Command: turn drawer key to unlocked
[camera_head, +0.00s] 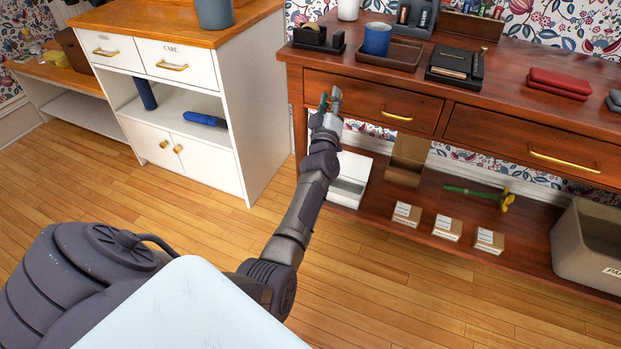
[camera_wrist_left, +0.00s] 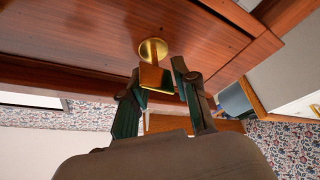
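The drawer key (camera_wrist_left: 154,77) is brass, with a flat bow, and stands out from a round brass plate (camera_wrist_left: 153,50) on a wooden drawer front. In the head view my left gripper (camera_head: 331,99) is at the left end of the left drawer (camera_head: 365,97) of the brown desk and hides the key. That drawer looks closed. My right gripper is in neither view.
The desk top (camera_head: 520,75) holds a blue cup (camera_head: 377,39), a tape dispenser (camera_head: 319,37) and red cloths (camera_head: 559,83). Small boxes (camera_head: 447,228) and a bin (camera_head: 590,243) stand on its lower shelf. A white cabinet (camera_head: 245,110) stands to the left. The floor in front is clear.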

